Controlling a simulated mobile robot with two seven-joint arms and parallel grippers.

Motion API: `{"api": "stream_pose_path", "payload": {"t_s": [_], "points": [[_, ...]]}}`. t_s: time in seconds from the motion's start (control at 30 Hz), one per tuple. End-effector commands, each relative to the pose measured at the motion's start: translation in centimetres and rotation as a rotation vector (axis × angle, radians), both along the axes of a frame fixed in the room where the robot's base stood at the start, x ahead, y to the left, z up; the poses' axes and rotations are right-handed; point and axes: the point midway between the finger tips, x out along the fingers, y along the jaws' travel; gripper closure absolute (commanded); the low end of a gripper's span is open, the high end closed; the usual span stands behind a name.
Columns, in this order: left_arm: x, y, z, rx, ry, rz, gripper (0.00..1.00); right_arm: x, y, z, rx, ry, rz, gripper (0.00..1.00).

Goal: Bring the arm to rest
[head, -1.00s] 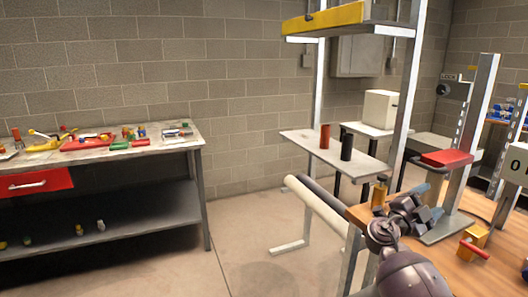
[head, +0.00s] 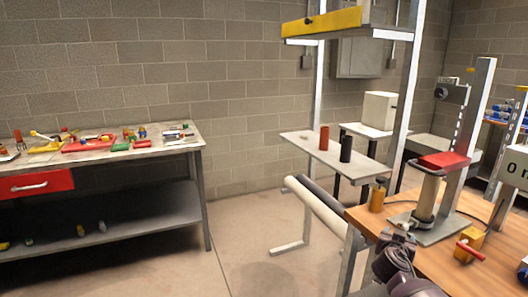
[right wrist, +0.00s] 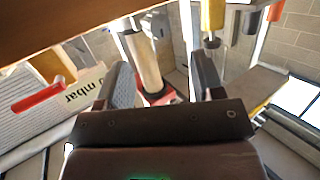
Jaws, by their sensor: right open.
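My right arm (head: 395,268) is low at the bottom of the head view, over the near edge of the wooden bench. In the right wrist view my right gripper (right wrist: 163,78) is open, with both fingers apart and nothing held between them. A beige cylinder (head: 427,196) stands upright on the grey plate of a test stand, under a red block. In the right wrist view the cylinder (right wrist: 145,62) shows beyond the fingertips, apart from them. My left gripper is out of view.
A brass cylinder (head: 377,198) and a yellow block with a red handle (head: 468,248) stand on the wooden bench (head: 455,272). A shelf (head: 330,157) holds red and black cylinders. A cluttered workbench (head: 100,152) is at left. Open floor lies between.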

Motion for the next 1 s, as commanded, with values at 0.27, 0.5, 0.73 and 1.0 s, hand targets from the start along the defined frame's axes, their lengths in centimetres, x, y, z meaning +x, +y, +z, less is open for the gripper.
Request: {"api": "stream_pose_path", "payload": {"t_s": [0.27,0.5,0.73,1.0], "points": [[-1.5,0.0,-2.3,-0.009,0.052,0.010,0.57,1.7,4.3,-1.5,-0.134,0.172,0.338,0.39],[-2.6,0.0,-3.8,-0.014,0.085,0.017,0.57,2.4,7.3,-1.3,-0.263,0.187,0.556,0.39],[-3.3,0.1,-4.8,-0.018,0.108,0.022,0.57,2.7,8.9,-0.6,-0.359,0.157,0.669,0.39],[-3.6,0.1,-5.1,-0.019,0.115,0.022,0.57,-0.7,9.7,-4.1,-0.369,0.171,0.717,0.39]]}}
